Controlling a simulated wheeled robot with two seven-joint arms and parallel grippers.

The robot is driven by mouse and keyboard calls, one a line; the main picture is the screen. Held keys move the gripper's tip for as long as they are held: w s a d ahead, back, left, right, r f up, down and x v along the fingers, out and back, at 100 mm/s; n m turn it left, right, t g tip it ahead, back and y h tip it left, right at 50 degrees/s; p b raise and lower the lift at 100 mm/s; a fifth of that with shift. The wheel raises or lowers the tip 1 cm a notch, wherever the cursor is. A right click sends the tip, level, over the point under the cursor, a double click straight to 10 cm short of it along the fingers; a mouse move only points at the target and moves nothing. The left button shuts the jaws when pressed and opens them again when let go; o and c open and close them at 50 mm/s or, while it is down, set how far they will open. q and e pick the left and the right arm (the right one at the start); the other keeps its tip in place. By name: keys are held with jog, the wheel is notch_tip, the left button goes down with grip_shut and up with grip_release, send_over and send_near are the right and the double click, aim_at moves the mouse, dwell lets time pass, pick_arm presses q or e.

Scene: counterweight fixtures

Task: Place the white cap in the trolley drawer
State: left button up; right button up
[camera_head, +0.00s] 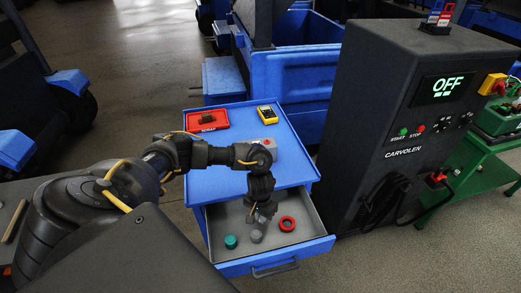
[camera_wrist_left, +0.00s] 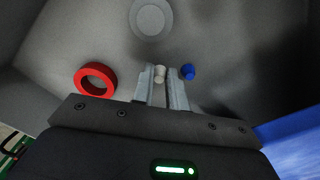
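The white cap (camera_wrist_left: 159,75) is small and shows between the fingertips of my left gripper (camera_wrist_left: 161,72) in the left wrist view. I cannot tell whether the fingers press on it or stand just apart from it. In the head view my left gripper (camera_head: 259,218) points down into the open trolley drawer (camera_head: 300,253), and the cap is hidden there. A small blue cap (camera_wrist_left: 188,71) is beside the right finger in the wrist view. My right gripper is not in view.
The drawer also holds a red ring (camera_head: 287,223), a grey round piece (camera_head: 256,237) and a teal one (camera_head: 231,241). On the blue trolley top (camera_head: 225,181) are a red tray (camera_head: 219,124) and a yellow meter (camera_head: 266,115). A dark cabinet (camera_head: 375,120) stands close at right.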

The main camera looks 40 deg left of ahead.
pick_arm(q)
jog(key=shift+w+f, duration=0.1)
jog(key=shift+f, duration=0.6)
jog(key=shift+f, duration=0.15)
jog(key=o, duration=0.6)
jog(key=shift+r, duration=0.45)
notch_tip(320, 180, up, 12)
jog(key=p, duration=0.3)
jog(key=shift+f, duration=0.25)
